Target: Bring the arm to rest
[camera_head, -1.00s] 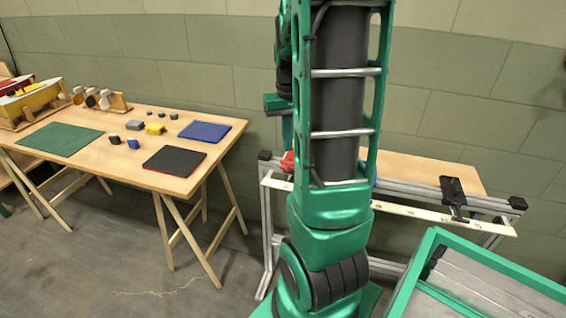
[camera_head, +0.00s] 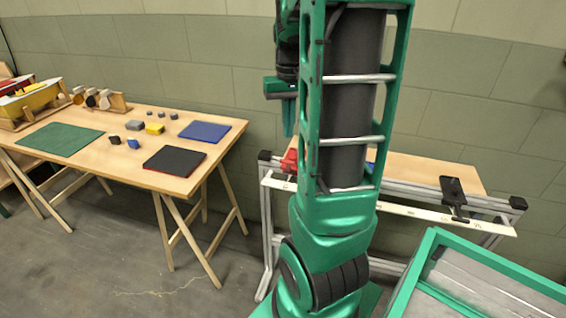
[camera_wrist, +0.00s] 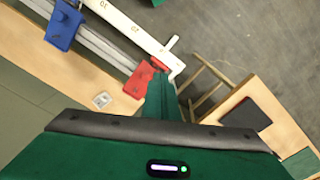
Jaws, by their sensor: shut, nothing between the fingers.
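My green arm stands upright in the middle of the head view, with its upper link in front of the rail bench. My gripper (camera_head: 288,132) hangs fingers-down just left of that link, in front of the wall. In the wrist view its green fingers (camera_wrist: 160,98) are together with nothing between them. A red block-like part (camera_wrist: 140,80) on the rail bench appears beside the fingertips in that view; I cannot tell the gap. The red part also shows low behind the arm in the head view (camera_head: 289,161).
The rail bench (camera_head: 480,205) with a white numbered scale (camera_head: 415,212) stands behind my arm. A blue part (camera_wrist: 62,25) sits on its rail. The wooden table (camera_head: 110,145) at left holds coloured mats and several small blocks. A green-rimmed tank (camera_head: 405,290) is at front right.

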